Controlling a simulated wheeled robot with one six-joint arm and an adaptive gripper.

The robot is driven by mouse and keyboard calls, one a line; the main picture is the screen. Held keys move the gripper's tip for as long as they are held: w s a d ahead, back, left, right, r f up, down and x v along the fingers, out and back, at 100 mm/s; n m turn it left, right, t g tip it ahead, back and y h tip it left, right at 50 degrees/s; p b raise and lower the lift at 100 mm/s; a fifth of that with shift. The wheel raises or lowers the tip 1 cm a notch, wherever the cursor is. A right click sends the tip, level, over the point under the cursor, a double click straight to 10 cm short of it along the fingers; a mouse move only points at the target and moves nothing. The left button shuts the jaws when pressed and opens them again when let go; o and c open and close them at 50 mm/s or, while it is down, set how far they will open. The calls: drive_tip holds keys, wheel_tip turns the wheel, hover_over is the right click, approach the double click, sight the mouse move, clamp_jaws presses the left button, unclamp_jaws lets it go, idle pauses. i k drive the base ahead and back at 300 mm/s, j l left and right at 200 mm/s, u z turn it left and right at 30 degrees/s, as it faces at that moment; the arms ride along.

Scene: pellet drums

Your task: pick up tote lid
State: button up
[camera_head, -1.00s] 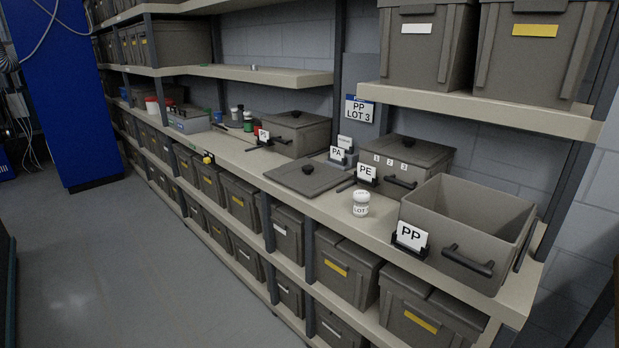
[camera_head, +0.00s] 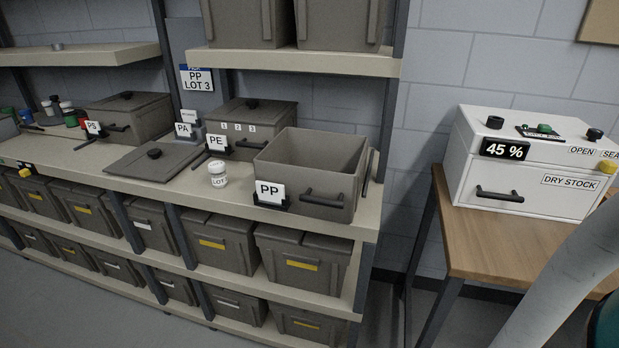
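The tote lid (camera_head: 150,166) is a flat dark grey panel with a round black knob on top. It lies flat on the shelf board, left of the small white LOT jar (camera_head: 218,175). The open grey PP tote (camera_head: 312,160) stands without a lid at the shelf's right end, with a black handle on its front and a PP card (camera_head: 270,192) before it. My gripper is not in view. A pale arm link of mine crosses the lower right corner.
Lidded PE (camera_head: 255,120) and PS (camera_head: 130,115) totes stand behind on the same shelf (camera_head: 225,210). PA and PE cards stand near the lid. A white dry stock cabinet (camera_head: 535,165) sits on a wooden table (camera_head: 500,235) at right. Grey floor lies open at lower left.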

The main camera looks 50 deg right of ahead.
sight(159, 161)
drive_tip(key=i+j+u, duration=0.2)
drive_tip(key=i, duration=0.7)
drive_tip(key=k+l, duration=0.05)
drive_tip(key=l, duration=0.05)
